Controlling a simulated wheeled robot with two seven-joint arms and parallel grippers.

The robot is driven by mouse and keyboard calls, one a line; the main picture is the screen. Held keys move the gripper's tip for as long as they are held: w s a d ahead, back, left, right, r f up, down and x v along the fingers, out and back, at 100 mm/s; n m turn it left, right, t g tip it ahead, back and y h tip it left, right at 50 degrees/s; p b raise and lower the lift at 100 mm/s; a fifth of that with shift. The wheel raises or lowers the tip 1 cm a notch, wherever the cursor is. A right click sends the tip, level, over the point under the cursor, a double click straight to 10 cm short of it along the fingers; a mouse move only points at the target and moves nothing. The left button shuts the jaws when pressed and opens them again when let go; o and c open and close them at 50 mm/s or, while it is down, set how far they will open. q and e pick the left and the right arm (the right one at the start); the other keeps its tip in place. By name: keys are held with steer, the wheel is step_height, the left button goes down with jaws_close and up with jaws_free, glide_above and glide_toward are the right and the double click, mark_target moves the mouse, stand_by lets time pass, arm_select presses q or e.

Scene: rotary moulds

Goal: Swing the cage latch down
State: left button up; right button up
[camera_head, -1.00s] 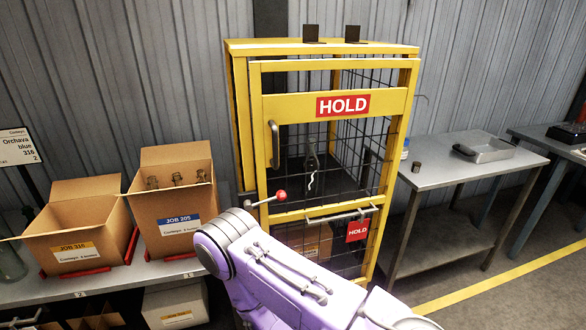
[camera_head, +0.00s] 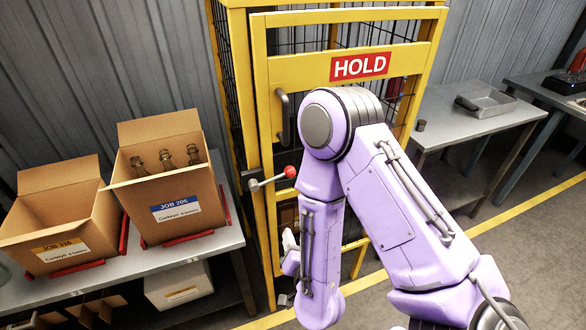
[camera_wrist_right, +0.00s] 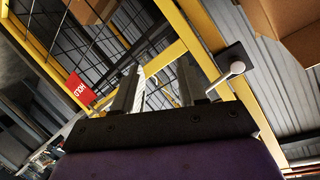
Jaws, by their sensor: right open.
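The yellow cage (camera_head: 262,150) has its mesh door shut. The cage latch (camera_head: 268,182) is a grey lever at the door's left edge. It points right and slightly up, ending in a red ball knob (camera_head: 290,171). My right gripper (camera_head: 289,243) is below the latch, close to the door front, partly hidden by my forearm. In the right wrist view my right gripper (camera_wrist_right: 158,85) is open and empty, with the latch's grey lever (camera_wrist_right: 226,76) just right of the fingers. The red knob does not show there. My left gripper is not in view.
A grey door handle (camera_head: 283,117) stands above the latch. A red HOLD sign (camera_head: 360,67) is on the door. A bench at left bears a JOB 205 box (camera_head: 200,215) with bottles and a JOB 316 box (camera_head: 60,250). A metal table (camera_head: 450,125) stands right.

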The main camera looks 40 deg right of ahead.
mark_target(290, 176)
step_height(290, 176, up, 10)
steer(key=w+r+m+t+h, duration=0.1)
steer(key=w+m+t+h, duration=0.1)
steer(key=m+h, duration=0.15)
steer(key=shift+m+y, duration=0.25)
steer(key=p+x, duration=0.1)
steer(key=x, duration=0.2)
steer(key=p+x, duration=0.1)
steer(key=x, duration=0.2)
steer(key=p+x, duration=0.1)
steer(key=x, duration=0.3)
steer(key=shift+s+d+f, duration=0.15)
steer(key=shift+d+f, duration=0.05)
steer(key=shift+d, duration=0.05)
steer(key=shift+w+d+f, duration=0.1)
steer(key=shift+w, duration=0.2)
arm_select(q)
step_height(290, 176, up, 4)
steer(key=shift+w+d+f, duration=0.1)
